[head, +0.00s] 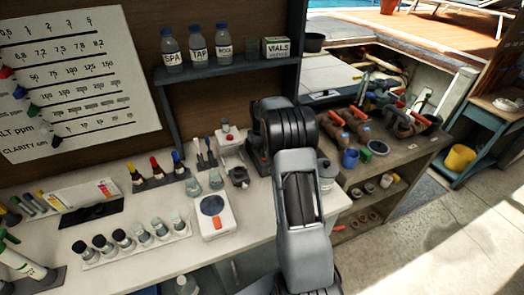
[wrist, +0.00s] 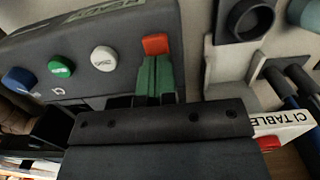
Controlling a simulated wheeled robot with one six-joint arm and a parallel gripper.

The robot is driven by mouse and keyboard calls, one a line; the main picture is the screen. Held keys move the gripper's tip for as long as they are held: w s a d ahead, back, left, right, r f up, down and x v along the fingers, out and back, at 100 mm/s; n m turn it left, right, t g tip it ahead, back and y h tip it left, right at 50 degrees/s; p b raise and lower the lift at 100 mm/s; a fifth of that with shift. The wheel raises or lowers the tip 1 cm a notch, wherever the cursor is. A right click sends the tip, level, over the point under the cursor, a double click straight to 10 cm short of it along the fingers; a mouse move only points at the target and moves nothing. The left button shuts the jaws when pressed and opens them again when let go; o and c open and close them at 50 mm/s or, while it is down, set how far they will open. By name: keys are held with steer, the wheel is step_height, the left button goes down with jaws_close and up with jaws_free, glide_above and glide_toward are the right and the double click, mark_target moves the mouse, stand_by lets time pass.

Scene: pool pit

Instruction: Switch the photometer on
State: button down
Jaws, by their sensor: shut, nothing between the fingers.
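The photometer (wrist: 125,52) is a dark grey box filling the upper left of the wrist view. Along its face are a blue button (wrist: 19,80), a green button (wrist: 61,66), a white button (wrist: 104,58) and an orange-red switch (wrist: 155,44). My gripper (wrist: 156,60) is shut and empty, its green fingers side by side with their tips right at the switch. I cannot tell whether they touch it. In the head view a dark box, likely the photometer (head: 256,148), shows beside my arm, which hides most of it and the gripper.
A white stand with a dark round holder (wrist: 248,18) is right of the photometer, and a label strip (wrist: 282,132) lies lower right. On the bench are a white scale (head: 214,226), a rack of vials (head: 130,247) and dropper bottles (head: 157,168). A bottle shelf (head: 240,69) is behind.

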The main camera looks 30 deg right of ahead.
mark_target(264, 163)
steer(key=shift+s+f, duration=0.2)
steer(key=shift+s, duration=0.4)
steer(key=shift+a+r, duration=0.1)
steer(key=shift+r, duration=0.1)
steer(key=r+p, duration=0.2)
steer(key=r, duration=0.1)
steer(key=r+p, duration=0.1)
steer(key=shift+w+r, duration=0.15)
steer(key=shift+w, duration=0.1)
step_height(264, 163, up, 10)
steer(key=s+b, duration=0.1)
steer(key=b, duration=0.1)
steer(key=s+a+t, duration=0.2)
steer(key=s+a, duration=0.7)
steer(key=s, duration=0.2)
steer(key=s+a+r+n+t, duration=0.1)
steer(key=s+a+t, duration=0.2)
steer(key=s+a, duration=0.6)
steer(key=s, duration=0.3)
steer(key=shift+s, duration=0.15)
